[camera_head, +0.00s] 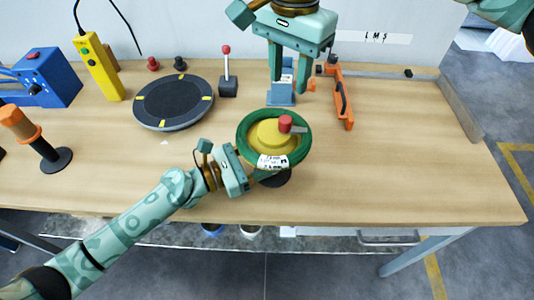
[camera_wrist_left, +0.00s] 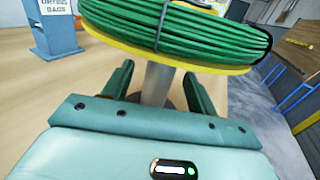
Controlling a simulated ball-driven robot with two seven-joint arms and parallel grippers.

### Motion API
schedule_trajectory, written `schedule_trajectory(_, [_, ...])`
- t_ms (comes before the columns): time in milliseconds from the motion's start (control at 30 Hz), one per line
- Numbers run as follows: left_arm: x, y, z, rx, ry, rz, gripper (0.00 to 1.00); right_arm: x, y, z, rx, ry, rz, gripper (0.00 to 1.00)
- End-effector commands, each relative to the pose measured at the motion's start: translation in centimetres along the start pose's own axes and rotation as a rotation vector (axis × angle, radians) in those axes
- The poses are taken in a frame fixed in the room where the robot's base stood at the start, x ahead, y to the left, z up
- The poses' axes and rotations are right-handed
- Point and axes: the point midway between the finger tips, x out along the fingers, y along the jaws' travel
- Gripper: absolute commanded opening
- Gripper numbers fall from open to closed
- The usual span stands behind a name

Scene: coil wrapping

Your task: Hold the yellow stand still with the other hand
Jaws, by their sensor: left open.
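The yellow stand (camera_head: 268,134) carries a green coil (camera_head: 245,128) with a white label and a red knob on top. In the left wrist view the coil (camera_wrist_left: 180,25) rests above the yellow flange (camera_wrist_left: 207,67), over a grey post (camera_wrist_left: 157,82). My left gripper (camera_head: 258,174) is at the stand's front left, under the coil. Its open fingers lie either side of the post; I cannot tell if they touch it. The fingertips are partly hidden in the head view. My right gripper (camera_head: 289,84) is open and empty, pointing down behind the coil.
A blue bag box (camera_head: 281,97) stands below my right gripper. A black round turntable (camera_head: 174,101), a lever switch (camera_head: 228,85) and a yellow pendant (camera_head: 100,68) are at left. The table's right front is clear.

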Motion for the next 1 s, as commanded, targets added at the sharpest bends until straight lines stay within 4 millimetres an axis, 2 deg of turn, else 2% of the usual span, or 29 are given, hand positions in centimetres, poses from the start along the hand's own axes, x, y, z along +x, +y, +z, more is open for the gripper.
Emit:
schedule_trajectory(133, [0.90,0.01,0.01,0.000,0.000,0.000,0.58,0.00,0.00,0.00,0.000,0.000,0.000,0.36])
schedule_trajectory(400, [1.00,0.01,0.00,0.001,0.001,0.000,0.58,0.00,0.00,0.00,0.000,0.000,0.000,0.36])
schedule_trajectory(600, [0.98,0.02,0.01,0.001,0.001,0.001,0.02,0.00,0.00,0.01,0.000,0.000,0.000,0.36])
schedule_trajectory(633, [0.98,0.02,0.00,0.001,0.001,0.001,0.00,0.00,0.00,0.01,0.000,0.000,0.000,0.36])
schedule_trajectory(1000, [0.96,0.04,0.01,0.001,0.001,0.001,0.00,0.00,0.00,0.00,0.000,0.000,0.000,0.36])
